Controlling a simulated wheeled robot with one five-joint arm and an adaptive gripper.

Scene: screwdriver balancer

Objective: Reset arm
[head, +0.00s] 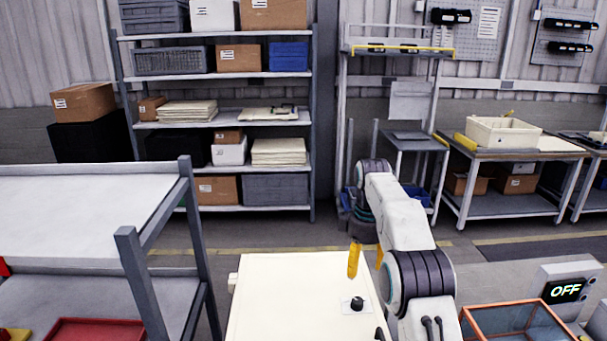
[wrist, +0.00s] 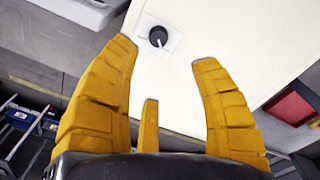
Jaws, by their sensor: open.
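My arm reaches forward on the right side of the head view. My gripper (head: 366,258) hangs from it with yellow fingers, just above the cream cabinet top (head: 275,300). In the wrist view my gripper (wrist: 165,55) is open, its fingers spread wide with nothing between them. A black knob (head: 357,303) on a white plate sits on the cabinet top; it also shows in the wrist view as a black knob (wrist: 158,36) near the fingertips, apart from them.
A grey metal cart (head: 80,215) stands at left with a red tray (head: 95,330) on its lower shelf. An orange-framed bin (head: 515,320) and a box with an "OFF" display (head: 565,291) are at lower right. Shelving (head: 225,125) and a workbench (head: 515,155) stand behind.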

